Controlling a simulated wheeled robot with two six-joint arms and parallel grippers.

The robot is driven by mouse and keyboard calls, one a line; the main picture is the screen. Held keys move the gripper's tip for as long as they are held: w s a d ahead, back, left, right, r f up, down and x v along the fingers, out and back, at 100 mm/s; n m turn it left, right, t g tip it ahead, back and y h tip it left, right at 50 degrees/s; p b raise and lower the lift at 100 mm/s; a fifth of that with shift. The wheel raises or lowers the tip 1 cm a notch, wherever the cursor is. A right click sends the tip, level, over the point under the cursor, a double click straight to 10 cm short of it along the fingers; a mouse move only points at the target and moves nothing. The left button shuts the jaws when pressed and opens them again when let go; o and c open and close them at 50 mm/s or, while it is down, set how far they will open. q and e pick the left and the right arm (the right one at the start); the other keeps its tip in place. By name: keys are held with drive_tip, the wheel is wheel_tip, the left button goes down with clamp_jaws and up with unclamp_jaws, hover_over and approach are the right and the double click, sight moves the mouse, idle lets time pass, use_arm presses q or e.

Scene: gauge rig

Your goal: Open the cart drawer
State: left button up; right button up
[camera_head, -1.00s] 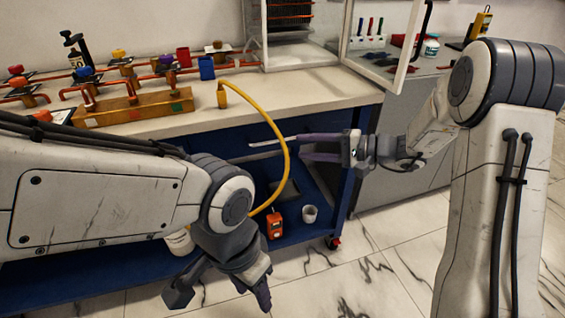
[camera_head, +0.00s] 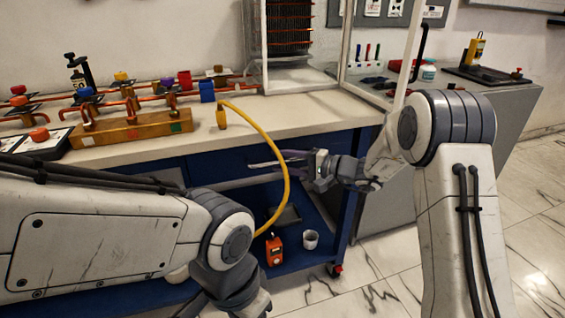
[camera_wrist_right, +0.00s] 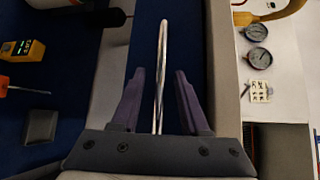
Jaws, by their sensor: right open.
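The cart (camera_head: 345,205) is dark blue under a pale worktop. Its drawer front (camera_head: 225,165) lies just below the worktop, and I cannot tell whether it sits fully flush. A slim silver handle (camera_head: 262,164) runs along it. My right gripper (camera_head: 283,162) is open at the handle's right part. In the right wrist view, the handle (camera_wrist_right: 162,75) runs lengthwise between the two purple fingers of the gripper (camera_wrist_right: 158,95), with a visible gap to each. My left gripper (camera_head: 232,303) hangs at the bottom edge, its fingers cut off by the frame.
A yellow hose (camera_head: 270,135) arcs down from the worktop in front of the cart, close to my right fingers. An orange meter (camera_head: 274,250) and a white cup (camera_head: 310,239) are on the lower shelf. Copper pipework stands on the worktop. Marble floor is clear at right.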

clamp_jaws()
idle(1.4)
